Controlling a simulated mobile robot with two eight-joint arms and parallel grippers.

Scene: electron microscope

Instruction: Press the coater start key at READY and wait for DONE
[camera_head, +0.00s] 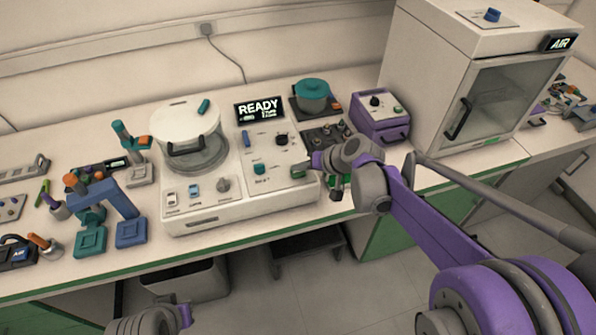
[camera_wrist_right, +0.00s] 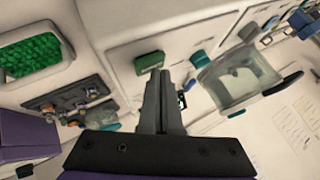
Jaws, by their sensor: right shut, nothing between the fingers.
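The coater is a white bench machine (camera_head: 240,205) with a glass chamber under a white lid (camera_head: 187,122). Its dark display (camera_head: 259,110) reads READY. A green key (camera_head: 298,170) sits at the right of its front panel; a green block-like key also shows in the right wrist view (camera_wrist_right: 150,62). My right gripper (camera_head: 316,163) is shut and empty, with its tips close to the green key; contact cannot be told. Its closed fingers show in the right wrist view (camera_wrist_right: 162,82). Part of my left arm (camera_head: 150,321) shows at the bottom edge; its jaw state is unclear.
A purple box (camera_head: 380,117) and a white cabinet marked AIR (camera_head: 490,90) stand to the right. A blue and teal stand (camera_head: 110,212) and small tools crowd the left bench.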

